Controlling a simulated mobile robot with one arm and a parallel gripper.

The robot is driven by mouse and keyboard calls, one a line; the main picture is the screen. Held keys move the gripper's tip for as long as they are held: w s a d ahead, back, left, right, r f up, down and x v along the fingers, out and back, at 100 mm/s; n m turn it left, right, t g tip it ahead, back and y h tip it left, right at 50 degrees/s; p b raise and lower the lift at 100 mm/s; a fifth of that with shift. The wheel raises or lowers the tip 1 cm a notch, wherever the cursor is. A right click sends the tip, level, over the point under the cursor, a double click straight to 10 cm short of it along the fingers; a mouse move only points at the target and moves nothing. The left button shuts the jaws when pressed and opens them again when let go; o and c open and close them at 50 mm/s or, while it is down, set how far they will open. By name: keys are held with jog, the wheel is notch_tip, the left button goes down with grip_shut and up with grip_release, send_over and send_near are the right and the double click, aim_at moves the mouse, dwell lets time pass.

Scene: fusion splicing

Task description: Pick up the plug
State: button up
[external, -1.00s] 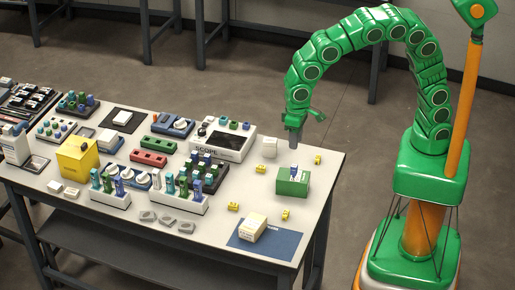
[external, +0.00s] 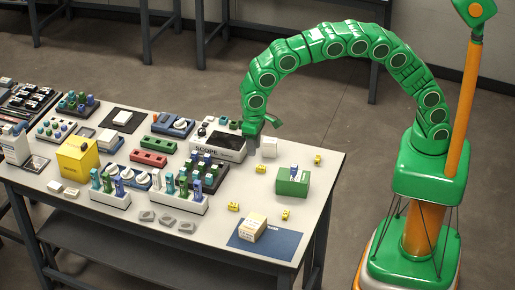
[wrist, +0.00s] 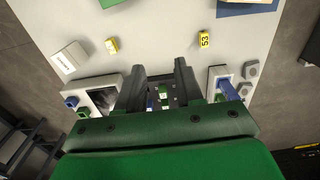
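My gripper (external: 251,134) hangs above the table by the right end of the SCOPE unit. In the wrist view my gripper (wrist: 164,68) has its two dark fingers apart, with nothing held between the tips. Below and between the fingers is a black rack (external: 208,178) with several small coloured plugs, partly hidden by my gripper. A white rack (external: 176,204) holds upright green and blue plugs; a blue plug (wrist: 229,91) shows right of the fingers. A green block (external: 292,187) has a small blue and white piece on top. I cannot tell which piece is the plug meant.
The SCOPE unit (external: 220,142) with coloured knobs stands close to my gripper. A white box (external: 269,147), small yellow tags (external: 233,206) and a cream box (external: 253,227) on a blue mat (external: 284,243) lie to the right. Another white plug rack (external: 111,197) stands further left.

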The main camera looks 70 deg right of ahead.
jog(key=w+f, duration=0.4)
jog(key=w, duration=0.5)
send_over(214, 167)
jog(key=f, duration=0.3)
jog(key=shift+w+d+f, duration=0.2)
jog(key=shift+d+f, duration=0.1)
jog(key=shift+f, duration=0.05)
jog(key=shift+s+a+f, duration=0.1)
jog(key=shift+f, duration=1.9)
jog(key=shift+s+a+f, duration=0.1)
jog(key=shift+f, duration=1.85)
grip_shut()
